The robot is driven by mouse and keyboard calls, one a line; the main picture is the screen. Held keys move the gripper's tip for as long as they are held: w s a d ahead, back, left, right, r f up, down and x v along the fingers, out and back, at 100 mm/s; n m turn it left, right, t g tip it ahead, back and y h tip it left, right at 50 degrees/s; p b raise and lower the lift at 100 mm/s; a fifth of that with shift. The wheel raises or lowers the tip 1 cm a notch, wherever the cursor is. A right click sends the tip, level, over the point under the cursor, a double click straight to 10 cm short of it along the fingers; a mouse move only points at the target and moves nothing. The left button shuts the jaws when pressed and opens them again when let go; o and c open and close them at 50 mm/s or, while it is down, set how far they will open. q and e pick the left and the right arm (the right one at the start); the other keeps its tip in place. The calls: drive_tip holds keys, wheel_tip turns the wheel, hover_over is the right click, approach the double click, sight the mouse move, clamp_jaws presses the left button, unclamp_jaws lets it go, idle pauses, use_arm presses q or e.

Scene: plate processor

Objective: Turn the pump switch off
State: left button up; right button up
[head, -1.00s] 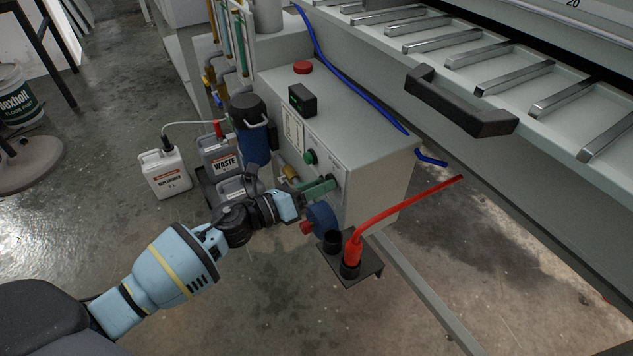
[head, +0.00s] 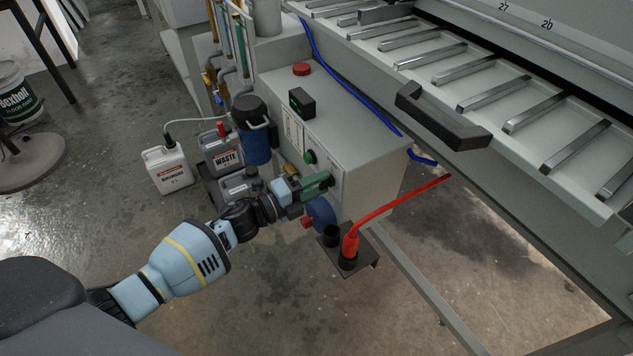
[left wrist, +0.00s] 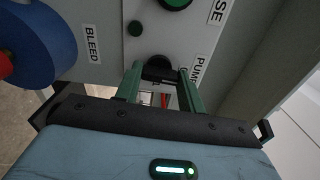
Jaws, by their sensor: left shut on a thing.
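The pump switch is a black knob (left wrist: 157,66) on the grey control panel, beside a label reading "PUMP" (left wrist: 200,68). The rest of that label is partly covered. My left gripper (left wrist: 160,74) has its two green fingers on either side of the knob and is shut on it. In the head view the left gripper (head: 328,181) reaches the panel's front face, and its fingers mostly hide the knob. The knob's pointing direction cannot be made out. My right gripper is not in view.
A green button (head: 310,157) sits beside the switch. A blue valve wheel (head: 322,213) labelled "BLEED" is just below the gripper. A red hose (head: 400,207) rises from a small black bracket (head: 365,262). A waste canister (head: 222,150) stands to the left.

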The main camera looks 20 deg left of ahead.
use_arm(q)
drive_tip(key=shift+n, duration=0.5)
drive_tip(key=o, duration=1)
drive_tip(key=shift+p+v, duration=0.6)
drive_tip(key=shift+v, duration=3.35)
